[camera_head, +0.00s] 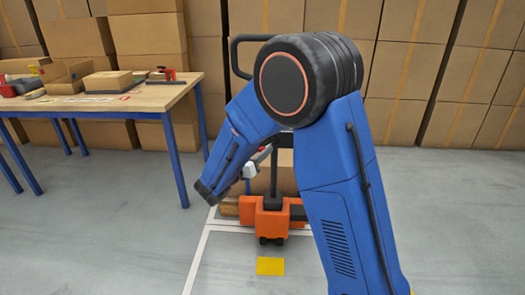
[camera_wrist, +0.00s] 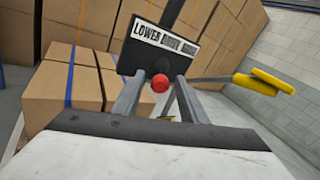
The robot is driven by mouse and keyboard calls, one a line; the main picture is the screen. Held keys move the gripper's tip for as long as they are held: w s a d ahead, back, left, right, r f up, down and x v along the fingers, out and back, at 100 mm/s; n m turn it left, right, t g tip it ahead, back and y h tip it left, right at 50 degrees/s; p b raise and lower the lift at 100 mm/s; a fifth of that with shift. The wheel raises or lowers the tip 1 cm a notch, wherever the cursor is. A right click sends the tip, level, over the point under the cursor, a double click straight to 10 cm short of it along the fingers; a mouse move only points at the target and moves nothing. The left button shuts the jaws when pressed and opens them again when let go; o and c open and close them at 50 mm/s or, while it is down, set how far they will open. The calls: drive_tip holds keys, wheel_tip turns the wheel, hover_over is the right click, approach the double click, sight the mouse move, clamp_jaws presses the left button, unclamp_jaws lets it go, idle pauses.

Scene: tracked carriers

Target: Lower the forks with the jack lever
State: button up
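The jack is an orange unit (camera_head: 268,216) with a black mast, standing on the floor in the head view; my arm hides part of it. In the wrist view a black plate (camera_wrist: 172,65) carries a label reading "LOWER DRIVE RAISE". A round red knob (camera_wrist: 160,83), apparently the jack lever's end, shows in front of the plate. My gripper (camera_wrist: 159,78) is open, its two grey fingers on either side of the knob with space at both sides. I cannot tell how deep the knob sits between them. The forks are not clearly visible.
A yellow-ended grey bar (camera_wrist: 262,82) extends at the right in the wrist view. Cartons (camera_wrist: 65,95) stand at the left. A workbench (camera_head: 150,98) with boxes and tools is left of the jack. A yellow square (camera_head: 270,266) marks the floor. The right floor is clear.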

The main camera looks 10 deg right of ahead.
drive_tip(key=shift+x, duration=0.8)
clamp_jaws()
drive_tip(key=shift+s+d, duration=0.85)
drive_tip(key=shift+d, duration=0.35)
drive_tip(key=shift+s+d, duration=0.45)
drive_tip(key=shift+d, duration=0.35)
